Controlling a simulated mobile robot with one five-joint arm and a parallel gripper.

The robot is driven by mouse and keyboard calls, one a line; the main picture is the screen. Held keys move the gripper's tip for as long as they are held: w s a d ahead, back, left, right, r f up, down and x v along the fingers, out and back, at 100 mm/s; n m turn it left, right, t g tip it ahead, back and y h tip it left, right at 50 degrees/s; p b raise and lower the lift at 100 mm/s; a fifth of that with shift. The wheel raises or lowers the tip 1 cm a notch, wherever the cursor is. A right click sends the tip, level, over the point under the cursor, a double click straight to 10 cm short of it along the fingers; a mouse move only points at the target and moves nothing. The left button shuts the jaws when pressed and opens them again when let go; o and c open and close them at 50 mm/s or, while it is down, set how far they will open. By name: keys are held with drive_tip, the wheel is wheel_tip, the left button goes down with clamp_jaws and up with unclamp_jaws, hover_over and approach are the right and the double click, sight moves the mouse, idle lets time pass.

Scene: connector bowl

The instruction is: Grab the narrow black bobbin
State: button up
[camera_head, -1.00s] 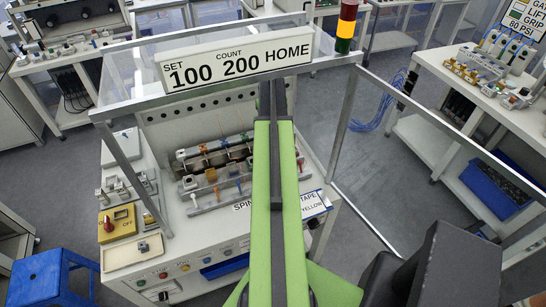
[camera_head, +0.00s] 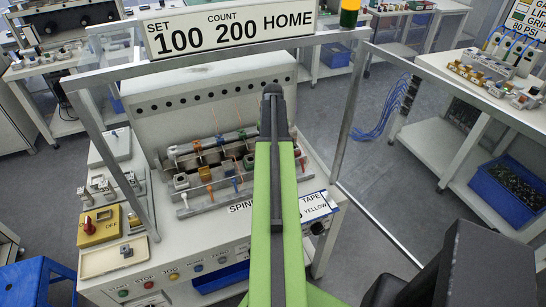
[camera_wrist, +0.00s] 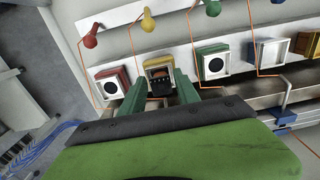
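In the wrist view, a small dark, blocky piece (camera_wrist: 161,87) lies between the fingertips of my gripper (camera_wrist: 160,88), in front of a pale square holder (camera_wrist: 158,63) with a yellow and orange part. It may be the narrow black bobbin, but I cannot tell for sure. The two green fingers stand apart on either side of it, and no contact shows. In the head view, my green arm reaches over the machine and ends in a dark tip. The fingers and the black piece cannot be made out there.
The machine's row of coloured parts (camera_head: 206,173) lies left of my arm. More square holders (camera_wrist: 111,83) stand beside the fingers, with coloured knobs (camera_wrist: 147,20) and thin orange wires nearby. A metal frame (camera_head: 353,105) and sign (camera_head: 230,28) surround the machine. A yellow switch box (camera_head: 99,226) is at left.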

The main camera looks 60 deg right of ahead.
clamp_jaws()
drive_tip(key=shift+p, duration=0.3)
